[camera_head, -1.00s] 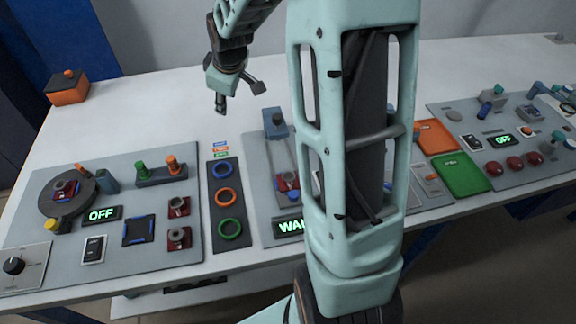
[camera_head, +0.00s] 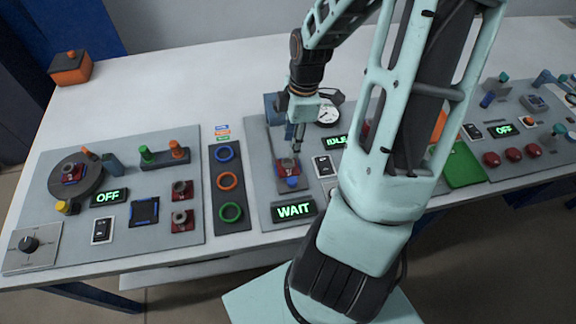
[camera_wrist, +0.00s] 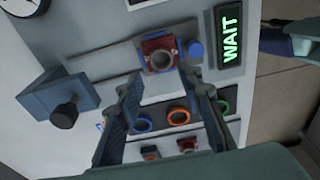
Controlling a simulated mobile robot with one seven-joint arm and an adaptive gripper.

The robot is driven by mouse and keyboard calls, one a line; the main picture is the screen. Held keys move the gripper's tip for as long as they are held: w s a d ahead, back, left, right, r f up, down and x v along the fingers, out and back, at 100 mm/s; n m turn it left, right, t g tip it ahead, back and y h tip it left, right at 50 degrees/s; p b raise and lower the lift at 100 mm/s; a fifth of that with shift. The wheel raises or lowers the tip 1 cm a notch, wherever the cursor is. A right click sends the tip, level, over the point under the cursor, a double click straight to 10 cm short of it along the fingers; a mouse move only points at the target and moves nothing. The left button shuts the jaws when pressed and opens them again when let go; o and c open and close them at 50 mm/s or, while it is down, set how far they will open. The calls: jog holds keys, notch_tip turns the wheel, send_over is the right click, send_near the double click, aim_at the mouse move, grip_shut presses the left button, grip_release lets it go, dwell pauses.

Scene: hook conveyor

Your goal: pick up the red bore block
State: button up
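A red bore block (camera_head: 283,168) with a grey ring around its hole sits on the grey track of the middle panel. In the wrist view the same red block (camera_wrist: 158,57) lies just beyond my fingertips, between their lines. My gripper (camera_head: 297,146) points down over this block, and partly covers it in the head view. In the wrist view my gripper (camera_wrist: 157,76) has its two fingers spread apart with nothing between them. Other red bore blocks are on the left panel: one on the round turntable (camera_head: 91,186), and two on the right side, an upper (camera_head: 182,189) and a lower one (camera_head: 182,221).
A blue-grey bracket with a dark knob (camera_wrist: 64,115) stands at the track's end. A blue button (camera_wrist: 195,49) and a lit WAIT display (camera_head: 294,210) are close to the block. A strip with coloured rings (camera_head: 228,181) lies to the left.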

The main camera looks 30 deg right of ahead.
aim_at(287, 167)
jog(key=f, duration=0.5)
jog(key=a+f, duration=0.1)
jog(key=f, duration=0.2)
jog(key=shift+b, duration=0.35)
jog(key=shift+r, duration=0.1)
grip_shut()
